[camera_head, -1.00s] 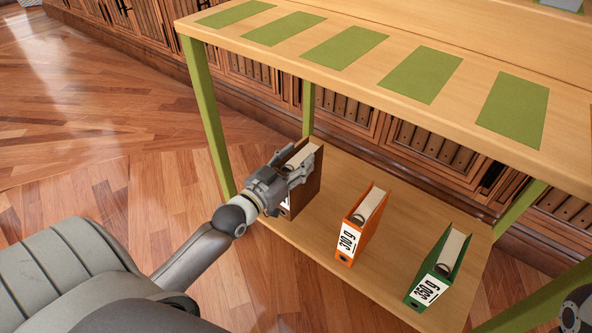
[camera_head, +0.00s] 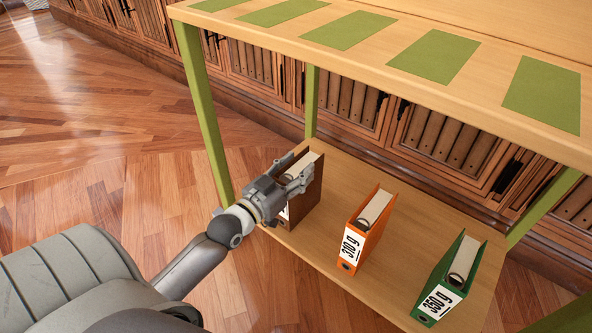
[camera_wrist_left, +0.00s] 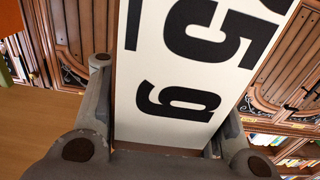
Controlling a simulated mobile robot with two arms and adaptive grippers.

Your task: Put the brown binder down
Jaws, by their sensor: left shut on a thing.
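The brown binder (camera_head: 307,194) stands upright at the left end of the lower wooden shelf (camera_head: 320,250) in the head view. My left gripper (camera_head: 290,180) is shut on it, with fingers on both sides near its top. In the left wrist view the binder's white label (camera_wrist_left: 185,75) with large black print fills the space between the fingers. The gripper hides part of the binder's spine in the head view. I cannot tell whether its bottom touches the shelf. My right gripper is not in view.
An orange binder (camera_head: 367,230) marked 310 g and a green binder (camera_head: 450,277) marked 350 g stand to the right on the lower shelf. A green leg (camera_head: 203,115) rises close to the left gripper.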

